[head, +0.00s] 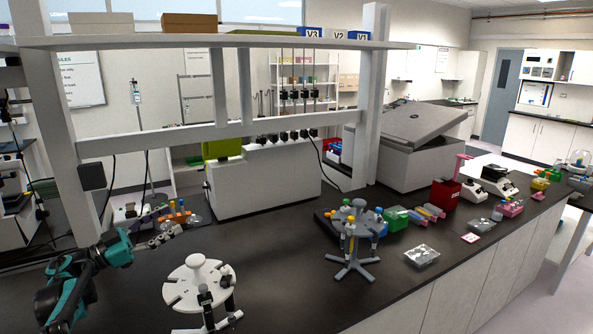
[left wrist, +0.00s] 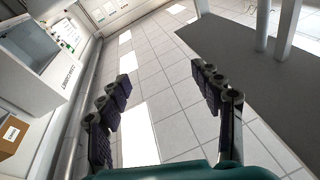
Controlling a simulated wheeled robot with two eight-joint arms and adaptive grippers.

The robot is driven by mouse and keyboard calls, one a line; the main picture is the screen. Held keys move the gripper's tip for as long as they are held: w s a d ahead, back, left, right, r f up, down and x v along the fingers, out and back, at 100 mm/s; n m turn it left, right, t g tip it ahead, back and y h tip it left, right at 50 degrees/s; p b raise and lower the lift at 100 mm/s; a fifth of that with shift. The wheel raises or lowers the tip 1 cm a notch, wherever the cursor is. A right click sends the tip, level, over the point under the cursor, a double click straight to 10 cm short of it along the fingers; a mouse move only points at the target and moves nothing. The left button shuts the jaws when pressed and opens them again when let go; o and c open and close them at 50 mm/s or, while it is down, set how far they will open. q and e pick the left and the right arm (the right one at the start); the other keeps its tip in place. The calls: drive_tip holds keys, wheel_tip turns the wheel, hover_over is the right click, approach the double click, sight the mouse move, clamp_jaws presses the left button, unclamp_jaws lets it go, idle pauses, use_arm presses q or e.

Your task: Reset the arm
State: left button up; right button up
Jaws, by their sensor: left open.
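My left arm comes in from the left in the head view, teal and dark. Its gripper (head: 163,226) is held above the left part of the bench, pointing right, behind the white round rack. In the left wrist view the two dark segmented fingers of the left gripper (left wrist: 165,82) are spread wide with nothing between them. That view looks past them to tiled floor. My right gripper is not in view.
A white round rack (head: 197,268) and a grey pipette stand (head: 352,243) stand on the black bench (head: 290,280). An orange-topped tube rack (head: 178,216) is close to the left gripper. A shelf frame (head: 230,42) rises behind. Bench between rack and stand is clear.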

use_arm(q)
drive_tip(key=w+d+r+n+t+y, duration=0.1)
drive_tip(key=d+r+n+t+y, duration=0.3)
drive_tip(key=r+n+t+y, duration=0.6)
drive_tip(key=s+d+f+g+y, duration=0.2)
drive_tip(key=s+d+f+g, duration=0.2)
drive_tip(key=s+f, duration=0.6)
drive_tip(key=s+d+f+n+g+y+b, duration=0.1)
drive_tip(key=s+d+f+g, duration=0.4)
drive_tip(key=s+f, duration=0.6)
drive_tip(key=s+d+f+n+g+y+b, duration=0.1)
drive_tip(key=s+d+f+g, duration=0.4)
drive_tip(key=s+f, duration=0.5)
drive_tip(key=shift+s+d+f+g+y, duration=0.1)
drive_tip(key=shift+f+g+y, duration=0.4)
drive_tip(key=shift+f, duration=0.95)
drive_tip(key=shift+s+d+f+g+y, duration=0.1)
drive_tip(key=shift+f+g+y, duration=0.4)
drive_tip(key=shift+f, duration=0.9)
